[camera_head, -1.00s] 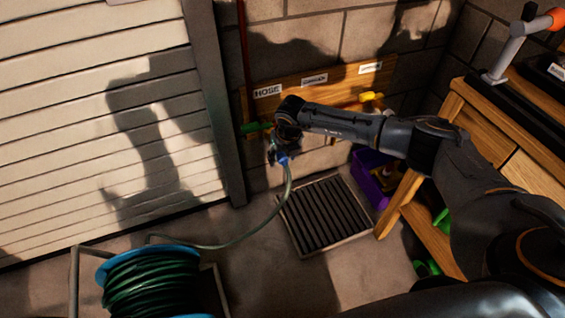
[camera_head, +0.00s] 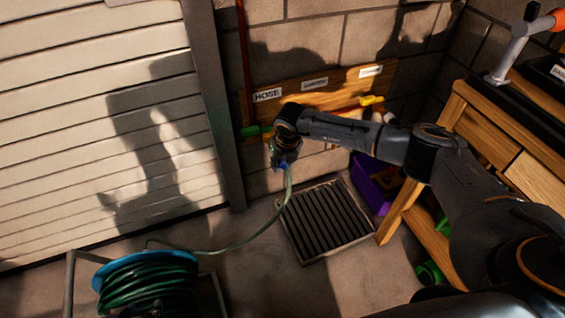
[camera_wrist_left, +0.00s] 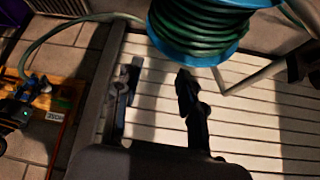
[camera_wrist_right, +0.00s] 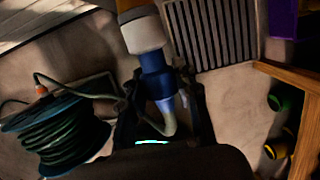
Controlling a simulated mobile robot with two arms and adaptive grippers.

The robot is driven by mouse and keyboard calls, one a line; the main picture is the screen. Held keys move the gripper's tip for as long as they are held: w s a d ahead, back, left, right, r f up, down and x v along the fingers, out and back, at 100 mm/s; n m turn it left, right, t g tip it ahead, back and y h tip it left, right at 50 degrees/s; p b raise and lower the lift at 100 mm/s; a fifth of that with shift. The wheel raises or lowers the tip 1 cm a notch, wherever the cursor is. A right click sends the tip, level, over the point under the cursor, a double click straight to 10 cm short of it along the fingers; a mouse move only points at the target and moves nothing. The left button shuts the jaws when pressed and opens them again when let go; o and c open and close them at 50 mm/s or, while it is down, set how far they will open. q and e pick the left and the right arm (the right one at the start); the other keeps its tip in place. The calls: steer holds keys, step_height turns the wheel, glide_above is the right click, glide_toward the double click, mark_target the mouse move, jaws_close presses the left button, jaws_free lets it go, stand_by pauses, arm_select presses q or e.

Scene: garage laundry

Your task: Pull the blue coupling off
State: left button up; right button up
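The blue coupling (camera_wrist_right: 157,83) sits at the end of a green hose, directly below a pale grey and brass-coloured fitting (camera_wrist_right: 145,34). In the head view the coupling (camera_head: 284,166) shows only in part under my right gripper (camera_head: 286,152), at the wall near the HOSE label. In the right wrist view the fingers of my right gripper (camera_wrist_right: 159,88) stand on either side of the coupling and look spread; contact is not clear. My left gripper (camera_wrist_left: 158,76) is open and empty, in front of the slatted door. It is outside the head view.
A hose reel (camera_head: 150,278) stands at the lower left, its hose (camera_head: 240,240) running to the coupling. A floor grate (camera_head: 327,219) lies below the wall board (camera_head: 322,87). A purple bin (camera_head: 371,181) and wooden bench (camera_head: 459,122) stand at the right.

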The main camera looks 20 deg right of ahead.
jaws_close()
arm_select(q)
steer(key=shift+s, duration=0.1)
arm_select(e)
steer(key=shift+s+p, duration=1)
steer(key=shift+s, duration=0.05)
arm_select(q)
steer(key=s+a+g+p, duration=0.1)
steer(key=s+a+g, duration=0.1)
steer(key=s, duration=0.3)
steer(key=shift+s+f+g+y+p, duration=0.35)
steer(key=shift+s+f+g+y, duration=0.1)
steer(key=shift+g, duration=0.45)
arm_select(e)
steer(key=shift+s, duration=1)
arm_select(q)
steer(key=shift+w, duration=0.1)
